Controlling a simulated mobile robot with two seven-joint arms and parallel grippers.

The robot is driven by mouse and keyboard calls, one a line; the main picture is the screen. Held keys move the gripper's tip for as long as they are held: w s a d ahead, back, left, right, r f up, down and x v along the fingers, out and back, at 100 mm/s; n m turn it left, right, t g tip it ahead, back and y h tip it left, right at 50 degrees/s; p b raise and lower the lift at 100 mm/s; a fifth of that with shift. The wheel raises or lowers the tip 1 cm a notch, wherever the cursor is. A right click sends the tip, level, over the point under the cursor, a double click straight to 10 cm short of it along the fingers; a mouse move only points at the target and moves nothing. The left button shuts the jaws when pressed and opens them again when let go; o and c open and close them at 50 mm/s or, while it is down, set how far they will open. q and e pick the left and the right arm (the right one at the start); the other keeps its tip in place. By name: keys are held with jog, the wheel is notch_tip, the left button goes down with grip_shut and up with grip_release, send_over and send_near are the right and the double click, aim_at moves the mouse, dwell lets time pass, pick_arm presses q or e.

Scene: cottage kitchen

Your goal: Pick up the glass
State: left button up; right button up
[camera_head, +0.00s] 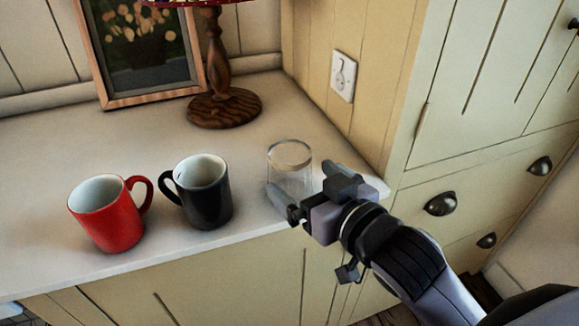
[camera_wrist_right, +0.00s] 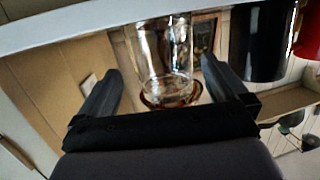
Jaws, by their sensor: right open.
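The clear glass (camera_head: 289,165) stands on the pale countertop near its front right corner. My right gripper (camera_head: 302,188) is at the front edge of the counter, close to the glass. In the right wrist view the glass (camera_wrist_right: 163,55) shows between and beyond the two fingers of the right gripper (camera_wrist_right: 160,80), which are spread apart. The lower front of the glass is partly covered by the gripper in the head view. I cannot tell whether the fingers touch it. My left gripper is not in view.
A black mug (camera_head: 205,198) stands left of the glass, and a red mug (camera_head: 108,220) stands further left. A wooden lamp base (camera_head: 224,108) and a framed picture (camera_head: 140,45) are behind. A panelled wall with a socket (camera_head: 343,75) bounds the counter on the right.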

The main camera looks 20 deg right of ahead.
jog(key=w, duration=0.1)
jog(key=w+a, duration=0.1)
jog(key=w, duration=0.1)
jog(key=shift+w+a, duration=0.15)
jog(key=shift+w, duration=0.05)
jog(key=shift+w+a+f, duration=0.1)
jog(key=shift+w+f, duration=0.05)
jog(key=shift+w, duration=0.4)
jog(key=c, duration=1.2)
jog(key=shift+r, duration=0.2)
